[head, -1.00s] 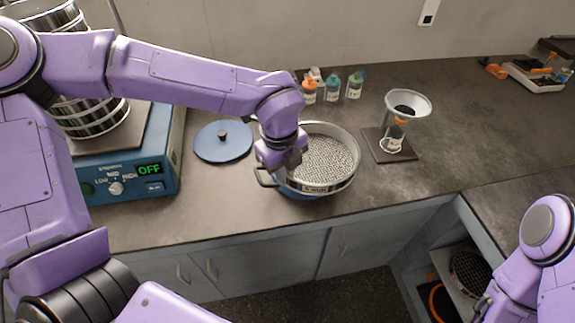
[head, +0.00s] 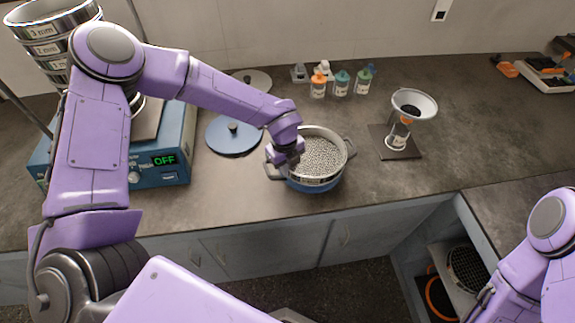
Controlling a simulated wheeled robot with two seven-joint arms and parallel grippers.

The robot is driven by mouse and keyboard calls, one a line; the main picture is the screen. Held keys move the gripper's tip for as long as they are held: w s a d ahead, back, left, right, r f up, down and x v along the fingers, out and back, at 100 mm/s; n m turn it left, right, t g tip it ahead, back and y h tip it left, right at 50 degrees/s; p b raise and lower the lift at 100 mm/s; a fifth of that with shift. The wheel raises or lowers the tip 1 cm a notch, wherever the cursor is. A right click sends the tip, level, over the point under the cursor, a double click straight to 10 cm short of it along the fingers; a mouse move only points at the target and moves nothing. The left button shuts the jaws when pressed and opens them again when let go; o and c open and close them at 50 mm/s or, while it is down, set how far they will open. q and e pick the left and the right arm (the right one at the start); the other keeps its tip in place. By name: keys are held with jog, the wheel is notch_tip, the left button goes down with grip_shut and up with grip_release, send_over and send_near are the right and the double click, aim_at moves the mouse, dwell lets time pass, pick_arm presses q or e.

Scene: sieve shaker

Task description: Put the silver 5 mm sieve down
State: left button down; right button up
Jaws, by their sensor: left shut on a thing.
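The silver sieve (head: 322,156) has a perforated floor and a label on its front wall. It is roughly level, directly over a blue round pot (head: 316,186) with side handles. It looks seated on or in the pot's mouth, but I cannot tell whether it rests fully. My left gripper (head: 286,158) is shut on the sieve's left rim, and its fingertips are partly hidden by the wrist. My right arm is at the lower right, with its gripper outside the picture.
A blue lid (head: 234,138) lies left of the pot. Small bottles (head: 341,84) stand behind. A funnel stand (head: 396,150) is to the right. The blue shaker (head: 165,165) reads OFF, with stacked sieves (head: 50,40) at its left. Bare counter lies between pot and funnel.

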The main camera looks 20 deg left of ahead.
pick_arm(q)
jog(key=c, duration=1.2)
grip_release()
jog(key=shift+f, duration=0.1)
jog(key=shift+r, duration=0.4)
notch_tip(320, 180, up, 12)
jog(key=b, duration=0.2)
jog(key=shift+s+a+f+b, duration=0.2)
jog(key=shift+s+b, duration=0.1)
jog(key=shift+s, duration=0.1)
jog(key=shift+r, duration=0.1)
